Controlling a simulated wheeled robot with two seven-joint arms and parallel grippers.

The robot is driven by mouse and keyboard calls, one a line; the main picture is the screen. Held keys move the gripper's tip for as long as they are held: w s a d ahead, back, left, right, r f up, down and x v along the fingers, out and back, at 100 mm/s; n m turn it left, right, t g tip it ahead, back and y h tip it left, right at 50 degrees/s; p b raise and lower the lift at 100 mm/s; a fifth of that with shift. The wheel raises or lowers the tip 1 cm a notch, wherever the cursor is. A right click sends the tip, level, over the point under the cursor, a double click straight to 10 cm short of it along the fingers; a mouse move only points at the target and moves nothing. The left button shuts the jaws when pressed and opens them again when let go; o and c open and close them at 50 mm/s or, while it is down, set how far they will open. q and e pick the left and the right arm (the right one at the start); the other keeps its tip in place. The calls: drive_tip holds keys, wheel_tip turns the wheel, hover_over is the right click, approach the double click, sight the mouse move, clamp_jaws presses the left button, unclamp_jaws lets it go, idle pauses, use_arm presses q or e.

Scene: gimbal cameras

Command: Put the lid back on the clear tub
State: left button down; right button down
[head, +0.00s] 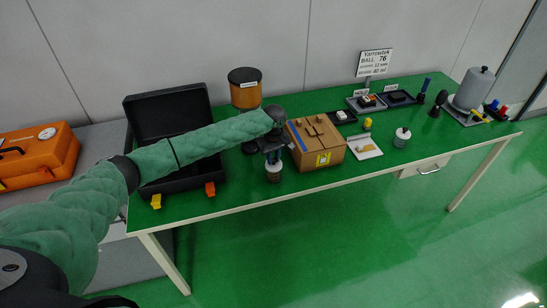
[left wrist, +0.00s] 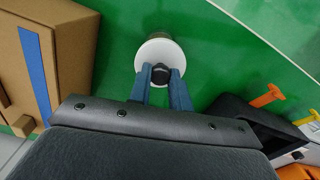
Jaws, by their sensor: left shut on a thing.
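My left gripper (head: 272,158) is shut on the dark knob of a white round lid (left wrist: 150,55). Its two blue-grey fingers (left wrist: 162,77) clasp the knob from both sides in the left wrist view. The tub (head: 274,176), with brownish contents, stands on the green table near its front edge, directly below the gripper. The tub's side (left wrist: 167,38) shows behind the lid in the left wrist view. The lid is over the tub's mouth; I cannot tell whether it touches the rim all round. My right gripper is not in view.
A cardboard box (head: 325,157) stands close to the right of the tub. An open black case (head: 183,180) with yellow and orange latches is to the left. A small lidded pot (head: 401,141) is farther right.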

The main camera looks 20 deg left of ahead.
use_arm(q)
drive_tip(key=shift+p, duration=0.4)
idle(0.5)
drive_tip(key=c, duration=0.7)
unclamp_jaws()
drive_tip(key=shift+r, duration=0.15)
drive_tip(key=shift+r+p, duration=1.15)
drive_tip(key=shift+p, duration=0.2)
drive_tip(key=shift+r+p, duration=0.65)
drive_tip(key=shift+r, duration=1.55)
